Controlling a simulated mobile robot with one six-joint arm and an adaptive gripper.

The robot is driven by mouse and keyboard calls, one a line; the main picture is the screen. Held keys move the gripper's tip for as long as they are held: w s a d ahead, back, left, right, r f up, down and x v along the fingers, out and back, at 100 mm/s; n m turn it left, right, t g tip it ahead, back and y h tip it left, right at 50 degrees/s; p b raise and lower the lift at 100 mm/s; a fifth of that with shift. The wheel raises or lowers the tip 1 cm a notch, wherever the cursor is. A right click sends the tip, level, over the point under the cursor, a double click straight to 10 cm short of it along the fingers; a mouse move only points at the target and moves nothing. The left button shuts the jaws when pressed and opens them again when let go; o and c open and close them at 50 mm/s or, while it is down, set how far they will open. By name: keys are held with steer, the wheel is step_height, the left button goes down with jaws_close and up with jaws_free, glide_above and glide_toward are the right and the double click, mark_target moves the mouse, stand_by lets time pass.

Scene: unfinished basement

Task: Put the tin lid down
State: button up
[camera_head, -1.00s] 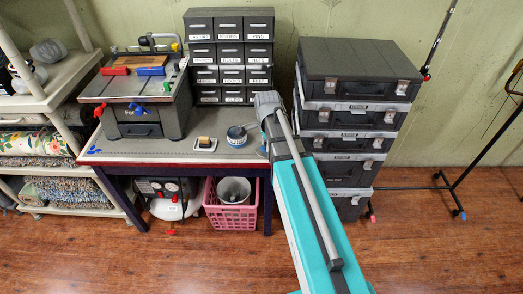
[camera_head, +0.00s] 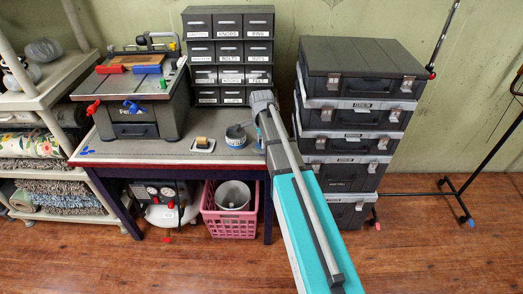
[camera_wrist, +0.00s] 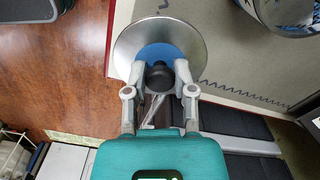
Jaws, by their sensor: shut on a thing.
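The tin lid (camera_wrist: 127,44) is a round silver disc with a blue middle and a dark knob, in the wrist view. My gripper (camera_wrist: 160,78) is shut on its knob. The lid is over the red edge of the workbench (camera_wrist: 234,62), partly over the wooden floor; whether it touches the bench is unclear. In the head view my arm hides the lid and fingertips. An open blue-and-silver tin (camera_head: 236,138) stands on the bench left of my arm. It also shows in the wrist view (camera_wrist: 288,14), up and right of the lid, apart from it.
A small yellow-topped block (camera_head: 202,144) sits left of the tin. A bench tool (camera_head: 140,112) fills the bench's left. A drawer cabinet (camera_head: 229,50) stands at the back. Stacked black cases (camera_head: 352,125) stand right of my arm. The bench's front strip is largely clear.

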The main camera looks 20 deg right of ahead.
steer(key=shift+w+f+b, duration=0.5)
steer(key=shift+f+b, duration=0.15)
steer(key=shift+f, duration=0.05)
steer(key=shift+s+f+b, duration=0.1)
steer(key=shift+f+b, duration=1.25)
steer(key=shift+f, duration=0.1)
steer(key=o, duration=0.9)
steer(key=shift+o, duration=0.2)
steer(key=shift+r, duration=0.2)
step_height(320, 180, up, 12)
steer(key=p, duration=1.2)
